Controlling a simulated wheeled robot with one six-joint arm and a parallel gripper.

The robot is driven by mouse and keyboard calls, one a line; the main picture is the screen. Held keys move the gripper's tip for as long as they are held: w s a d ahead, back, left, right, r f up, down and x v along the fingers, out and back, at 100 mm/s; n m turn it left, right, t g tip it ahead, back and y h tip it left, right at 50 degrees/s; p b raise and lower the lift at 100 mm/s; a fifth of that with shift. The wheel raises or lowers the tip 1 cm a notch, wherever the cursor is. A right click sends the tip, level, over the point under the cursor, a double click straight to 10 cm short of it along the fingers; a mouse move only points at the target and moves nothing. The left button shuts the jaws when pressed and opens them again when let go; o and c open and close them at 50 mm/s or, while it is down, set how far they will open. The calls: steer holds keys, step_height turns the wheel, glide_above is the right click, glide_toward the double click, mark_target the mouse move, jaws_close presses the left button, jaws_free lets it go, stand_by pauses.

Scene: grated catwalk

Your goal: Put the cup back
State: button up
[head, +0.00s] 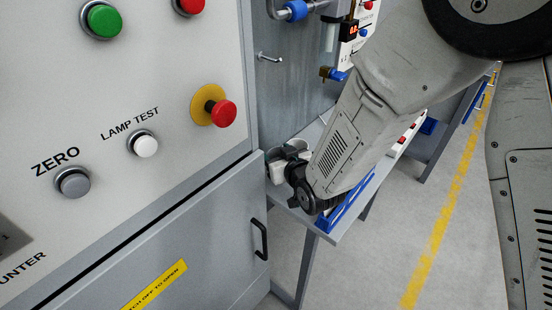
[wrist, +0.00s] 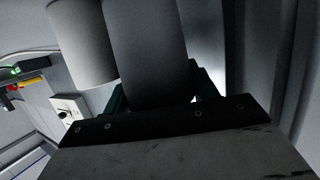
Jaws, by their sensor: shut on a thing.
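My gripper (head: 284,160) is at the near end of the bench, close to the grey cabinet's edge. In the wrist view my gripper (wrist: 158,88) has its dark green fingers on either side of a grey cylinder, the cup (wrist: 145,45), and is shut on it. A second, lighter cylinder (wrist: 80,42) stands just left of it, touching or nearly so. In the head view a pale rounded piece (head: 276,173) shows beside the gripper; I cannot tell which cylinder it is. The cup's base and most of its body are hidden by the gripper and arm.
The control cabinet (head: 120,90) with push-buttons and a door handle (head: 261,239) fills the left. A bare metal hook (head: 269,58) sticks out of the grey back panel. The bench (head: 335,228) has a blue strip along its front.

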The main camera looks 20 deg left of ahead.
steer(key=shift+s+f, duration=0.1)
steer(key=shift+f, duration=1)
steer(key=shift+f, duration=0.45)
steer(key=o, duration=0.8)
steer(key=shift+c, duration=0.2)
steer(key=shift+r, duration=0.35)
steer(key=v, duration=1.1)
steer(key=shift+s+d+r, duration=0.2)
steer(key=shift+s+r, duration=0.05)
steer(key=shift+r, duration=0.15)
steer(key=shift+w+r, duration=0.1)
